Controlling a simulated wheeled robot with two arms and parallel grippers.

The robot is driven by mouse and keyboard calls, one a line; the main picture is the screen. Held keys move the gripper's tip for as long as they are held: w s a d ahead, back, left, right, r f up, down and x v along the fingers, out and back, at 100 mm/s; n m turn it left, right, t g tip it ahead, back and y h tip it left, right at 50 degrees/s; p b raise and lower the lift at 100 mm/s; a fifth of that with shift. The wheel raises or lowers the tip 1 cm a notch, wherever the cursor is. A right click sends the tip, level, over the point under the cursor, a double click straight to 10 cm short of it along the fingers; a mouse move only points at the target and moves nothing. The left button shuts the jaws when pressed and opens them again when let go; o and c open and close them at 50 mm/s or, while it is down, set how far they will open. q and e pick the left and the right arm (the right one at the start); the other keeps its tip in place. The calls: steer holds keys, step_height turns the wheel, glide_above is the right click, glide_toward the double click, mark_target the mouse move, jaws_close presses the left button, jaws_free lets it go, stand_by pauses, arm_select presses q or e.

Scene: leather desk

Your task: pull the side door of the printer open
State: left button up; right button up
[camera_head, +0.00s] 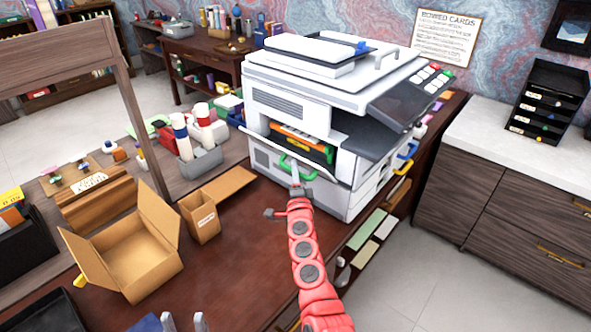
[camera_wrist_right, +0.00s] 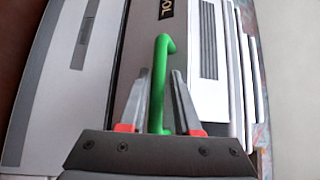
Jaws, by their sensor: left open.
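The white and grey printer (camera_head: 300,88) stands on the leather desk in the head view. Its near-left face has a panel with a green handle (camera_head: 298,168); an opening above this panel shows orange and green parts. My right gripper (camera_head: 296,186) is at this panel. In the right wrist view, the green handle (camera_wrist_right: 159,75) lies between the fingers, with small gaps on both sides, so the gripper looks open around it. I cannot tell how far the panel is swung out. My left gripper (camera_head: 183,322) is open and empty at the bottom edge, away from the printer.
An open cardboard box (camera_head: 130,250) and a smaller box (camera_head: 200,216) stand left of the printer. A grey caddy (camera_head: 195,160) with bottles is behind them. The desk (camera_head: 235,265) is bare between the boxes and my right arm. Blue and yellow handles show on the printer's right side.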

steer(key=s+f, duration=0.2)
steer(key=s, duration=1.4)
steer(key=shift+s+b, duration=0.35)
steer(key=shift+d, duration=0.1)
